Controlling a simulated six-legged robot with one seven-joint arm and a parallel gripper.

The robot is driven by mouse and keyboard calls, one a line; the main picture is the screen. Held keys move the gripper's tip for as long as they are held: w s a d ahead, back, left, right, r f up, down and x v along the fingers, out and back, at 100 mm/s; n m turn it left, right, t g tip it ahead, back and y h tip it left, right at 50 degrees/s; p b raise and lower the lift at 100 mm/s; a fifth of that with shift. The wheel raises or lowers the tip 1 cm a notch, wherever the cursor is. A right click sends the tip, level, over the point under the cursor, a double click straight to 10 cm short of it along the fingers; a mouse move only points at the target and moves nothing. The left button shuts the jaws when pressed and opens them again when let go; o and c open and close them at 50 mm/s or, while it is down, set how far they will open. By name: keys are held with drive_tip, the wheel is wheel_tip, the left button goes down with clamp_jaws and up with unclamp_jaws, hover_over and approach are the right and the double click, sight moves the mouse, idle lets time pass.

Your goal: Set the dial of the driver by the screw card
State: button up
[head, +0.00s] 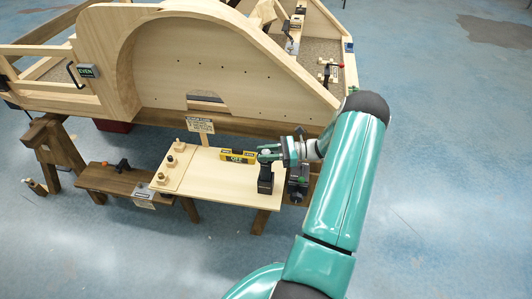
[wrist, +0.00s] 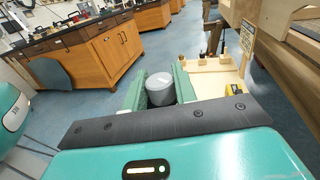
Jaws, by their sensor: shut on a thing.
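The driver (head: 265,180) is a dark upright body at the right end of the light board, below my fingers. My gripper (head: 266,152) comes from the right and is shut on its top part. In the wrist view, the green jaws of my gripper (wrist: 161,88) stand on both sides of a round grey cylinder, the dial (wrist: 161,84). No setting mark is readable on it. The screw card (head: 200,125) is a small sign on a post behind the board; it also shows in the wrist view (wrist: 248,38). Its writing is too small to read.
A yellow level (head: 238,156) lies left of the driver. Several wooden pegs (head: 171,161) stand on the board's left part. A dark bench (head: 115,181) is further left. The large wooden frame (head: 215,65) rises behind. Open blue floor (head: 120,260) lies in front.

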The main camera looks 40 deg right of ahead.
drive_tip(key=o, duration=1)
drive_tip(key=shift+c, duration=0.2)
drive_tip(key=v, duration=1.3)
drive_tip(key=shift+s+d, duration=0.3)
